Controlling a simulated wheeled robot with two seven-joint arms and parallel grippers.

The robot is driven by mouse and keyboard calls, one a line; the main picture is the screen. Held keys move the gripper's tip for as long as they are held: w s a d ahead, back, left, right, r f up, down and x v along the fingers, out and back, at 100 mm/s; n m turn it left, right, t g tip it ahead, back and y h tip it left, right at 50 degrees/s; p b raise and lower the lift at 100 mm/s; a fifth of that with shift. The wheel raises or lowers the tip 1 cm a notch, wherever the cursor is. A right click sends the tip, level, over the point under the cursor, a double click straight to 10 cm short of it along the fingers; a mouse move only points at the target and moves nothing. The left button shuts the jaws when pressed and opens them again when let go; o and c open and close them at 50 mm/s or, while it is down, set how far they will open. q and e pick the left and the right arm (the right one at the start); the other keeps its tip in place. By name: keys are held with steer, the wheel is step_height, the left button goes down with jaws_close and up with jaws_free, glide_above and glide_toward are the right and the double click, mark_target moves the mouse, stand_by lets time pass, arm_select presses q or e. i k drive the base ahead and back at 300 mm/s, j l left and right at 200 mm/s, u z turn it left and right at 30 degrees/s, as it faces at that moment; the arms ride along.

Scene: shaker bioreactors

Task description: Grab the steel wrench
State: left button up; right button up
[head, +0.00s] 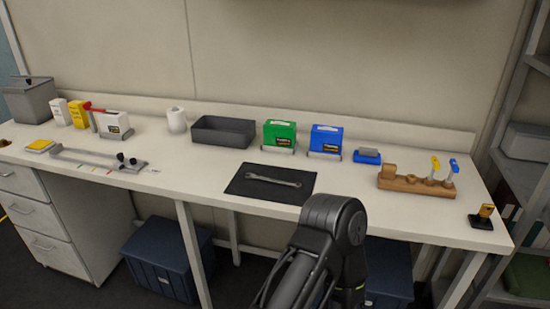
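The steel wrench (273,180) lies flat on a dark mat (256,191) near the front middle of the white bench. It is grey and long, lying roughly left to right. A black arm of mine comes up from the bottom of the head view, to the right of and in front of the mat. Its bent joint stands by the bench's front edge, apart from the wrench. No gripper fingers show in the head view, so neither gripper can be seen. Nothing covers the wrench.
Behind the mat are a dark open bin (223,131), a green box (279,134) and a blue box (326,139). A wooden holder (414,183) stands at right, a stamp (482,217) by the right edge. A metal rail tool (95,158) lies left. Bench around the mat is clear.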

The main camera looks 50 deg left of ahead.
mark_target(298, 186)
steer(key=j, duration=1.65)
